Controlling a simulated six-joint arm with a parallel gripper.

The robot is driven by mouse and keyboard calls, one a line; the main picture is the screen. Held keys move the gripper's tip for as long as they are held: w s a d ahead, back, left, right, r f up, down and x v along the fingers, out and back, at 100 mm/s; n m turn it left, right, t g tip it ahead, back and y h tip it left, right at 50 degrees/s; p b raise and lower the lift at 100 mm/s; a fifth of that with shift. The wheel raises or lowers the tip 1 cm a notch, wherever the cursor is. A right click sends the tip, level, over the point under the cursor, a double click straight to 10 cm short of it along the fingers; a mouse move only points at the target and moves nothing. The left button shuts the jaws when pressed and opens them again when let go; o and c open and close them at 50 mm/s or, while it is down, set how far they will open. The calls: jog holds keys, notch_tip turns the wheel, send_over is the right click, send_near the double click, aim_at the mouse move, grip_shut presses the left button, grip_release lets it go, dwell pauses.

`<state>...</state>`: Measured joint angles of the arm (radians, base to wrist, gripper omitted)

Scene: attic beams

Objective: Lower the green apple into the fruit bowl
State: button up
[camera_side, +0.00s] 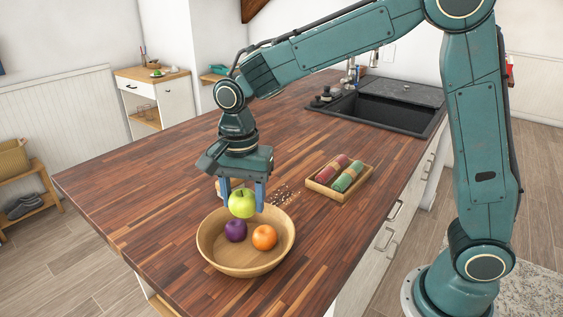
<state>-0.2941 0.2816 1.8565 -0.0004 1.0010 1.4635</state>
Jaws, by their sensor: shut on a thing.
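The green apple (242,204) is between the two blue fingers of my gripper (242,197), which is shut on it. It shows above the back part of the wooden fruit bowl (273,259). I cannot tell exactly how high it is over the bowl floor. A purple round fruit (235,230) and an orange (264,237) lie inside the bowl. The apple overlaps the top of the purple fruit in the picture; I cannot tell whether they touch.
A wooden tray (318,188) with red and green rolls stands right of the bowl. Small dark bits (283,194) lie on the wooden counter (150,200) behind the bowl, by a partly hidden pale item. A black sink (385,110) is at the back right. The counter's left side is clear.

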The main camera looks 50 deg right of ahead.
aim_at(245, 214)
jog(key=shift+f, duration=0.15)
dwell(0.6)
jog(key=shift+f, duration=2.05)
jog(key=shift+f, duration=0.6)
jog(key=shift+c, duration=0.2)
dwell(0.3)
jog(key=o, duration=1.1)
notch_tip(245, 214, up, 14)
jog(key=shift+f, duration=0.1)
